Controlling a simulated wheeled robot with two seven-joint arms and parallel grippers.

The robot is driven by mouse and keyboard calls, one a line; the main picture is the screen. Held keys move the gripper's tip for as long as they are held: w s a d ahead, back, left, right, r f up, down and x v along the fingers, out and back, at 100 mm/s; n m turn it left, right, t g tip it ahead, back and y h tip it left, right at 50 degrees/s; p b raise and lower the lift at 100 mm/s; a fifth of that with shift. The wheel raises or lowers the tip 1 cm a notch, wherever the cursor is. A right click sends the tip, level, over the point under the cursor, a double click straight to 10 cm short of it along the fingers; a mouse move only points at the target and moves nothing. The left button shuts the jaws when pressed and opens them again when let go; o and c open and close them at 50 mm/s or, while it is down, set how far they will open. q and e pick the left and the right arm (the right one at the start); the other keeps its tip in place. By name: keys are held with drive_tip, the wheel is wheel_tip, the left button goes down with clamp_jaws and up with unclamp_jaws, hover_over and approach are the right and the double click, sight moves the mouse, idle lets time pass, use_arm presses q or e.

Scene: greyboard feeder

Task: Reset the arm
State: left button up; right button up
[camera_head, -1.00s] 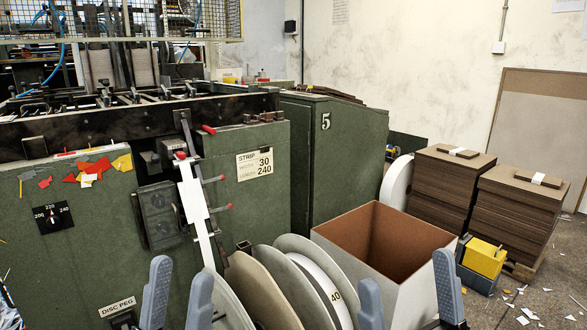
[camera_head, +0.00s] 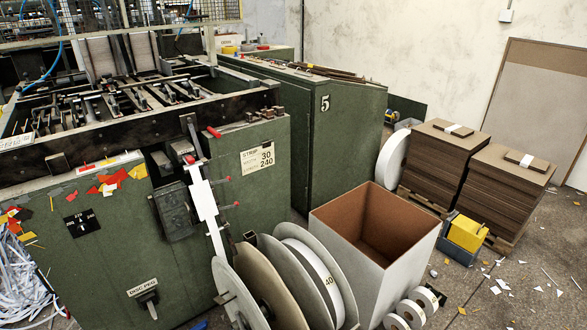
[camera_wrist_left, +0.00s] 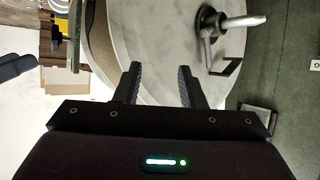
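My left gripper (camera_wrist_left: 158,84) shows in the left wrist view with its two dark fingers apart and nothing between them. It is open and empty. A large pale disc (camera_wrist_left: 160,40) with a metal handle (camera_wrist_left: 230,22) fills the view beyond the fingertips. I cannot tell how close the fingers are to it. Dark blue-grey pieces (camera_wrist_left: 15,66) at the left edge look like part of my right gripper, cut off by the frame. Neither gripper shows in the head view.
The green machine (camera_head: 250,210) stands at left, with large discs (camera_head: 290,275) in front. An open box (camera_head: 335,225) stands right of them, with small rolls (camera_head: 412,310) at its foot. Brown board stacks (camera_head: 440,160) and a yellow block (camera_head: 467,232) are further right. Scraps litter the floor.

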use_arm(q)
drive_tip(key=s+a+f+g+y+p, duration=0.1)
drive_tip(key=s+a+f+g+p, duration=0.2)
drive_tip(key=s, duration=0.7)
drive_tip(key=s+a+f+g+y+p, duration=0.1)
drive_tip(key=s+a+f+g+p, duration=0.2)
drive_tip(key=s, duration=0.8)
drive_tip(key=s+a+f+g+y+p, duration=0.1)
drive_tip(key=s+a+f+g+p, duration=0.3)
drive_tip(key=s, duration=0.7)
drive_tip(key=shift+a+f+n+g+y, duration=0.3)
drive_tip(key=shift+a+f+n+g, duration=0.15)
drive_tip(key=shift+f, duration=0.3)
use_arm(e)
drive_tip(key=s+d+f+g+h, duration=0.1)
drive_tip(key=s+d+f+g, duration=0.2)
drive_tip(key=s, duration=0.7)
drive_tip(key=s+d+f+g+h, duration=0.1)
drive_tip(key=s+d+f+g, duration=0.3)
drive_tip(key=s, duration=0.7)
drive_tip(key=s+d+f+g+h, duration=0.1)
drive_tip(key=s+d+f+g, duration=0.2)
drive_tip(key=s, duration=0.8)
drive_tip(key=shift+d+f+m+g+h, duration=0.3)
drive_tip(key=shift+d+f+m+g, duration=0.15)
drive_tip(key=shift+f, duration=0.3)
